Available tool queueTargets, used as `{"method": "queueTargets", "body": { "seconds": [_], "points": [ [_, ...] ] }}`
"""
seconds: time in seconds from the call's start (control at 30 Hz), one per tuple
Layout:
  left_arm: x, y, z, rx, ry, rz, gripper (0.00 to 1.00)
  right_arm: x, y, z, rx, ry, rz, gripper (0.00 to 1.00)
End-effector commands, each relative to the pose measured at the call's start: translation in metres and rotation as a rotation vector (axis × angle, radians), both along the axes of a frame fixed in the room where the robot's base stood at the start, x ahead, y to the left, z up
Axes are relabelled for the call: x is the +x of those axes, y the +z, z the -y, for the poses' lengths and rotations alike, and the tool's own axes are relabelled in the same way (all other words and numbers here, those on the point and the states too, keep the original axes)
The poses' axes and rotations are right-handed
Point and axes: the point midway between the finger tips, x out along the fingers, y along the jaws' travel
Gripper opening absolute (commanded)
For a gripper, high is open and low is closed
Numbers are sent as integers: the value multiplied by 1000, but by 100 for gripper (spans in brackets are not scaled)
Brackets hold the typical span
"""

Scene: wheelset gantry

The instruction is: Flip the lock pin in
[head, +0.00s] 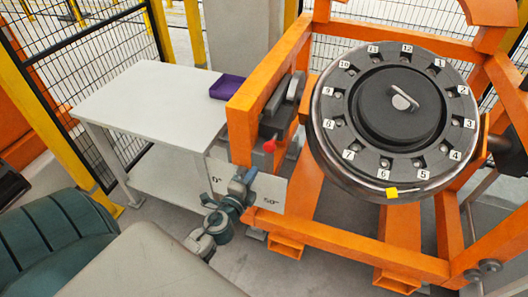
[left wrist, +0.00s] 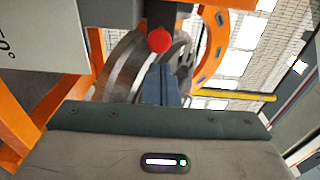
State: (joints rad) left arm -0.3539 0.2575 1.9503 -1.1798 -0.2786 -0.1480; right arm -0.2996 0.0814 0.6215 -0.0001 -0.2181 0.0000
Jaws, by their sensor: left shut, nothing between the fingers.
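The lock pin shows as a red knob (head: 269,146) on a dark fitting at the orange gantry's left post. In the left wrist view the red knob (left wrist: 160,41) sits just beyond my fingers, at the end of a dark stem. My left gripper (head: 249,175) is below and slightly left of the knob, in front of the white angle plate (head: 221,178). Its blue-grey fingers (left wrist: 161,84) are shut and empty, and a small gap shows between them and the knob in the head view. My right gripper is not in view.
The orange gantry frame (head: 243,125) holds a round wheel (head: 395,115) with numbered holes and a yellow tag (head: 391,193). A white table (head: 140,105) with a purple tray (head: 227,87) stands left. Black mesh fencing lies behind.

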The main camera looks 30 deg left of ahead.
Motion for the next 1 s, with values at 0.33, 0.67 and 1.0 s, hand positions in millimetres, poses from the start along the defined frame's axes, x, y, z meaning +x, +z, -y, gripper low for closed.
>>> {"method": "queueTargets", "body": {
  "seconds": [0.33,0.67,1.0],
  "points": [
    [67,1,-12,-1,1,0,0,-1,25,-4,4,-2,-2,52],
    [90,-2,-16,0,-1,0,0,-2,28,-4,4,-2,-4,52],
    [91,-3,-17,0,0,0,0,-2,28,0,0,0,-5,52]
  ]
}}
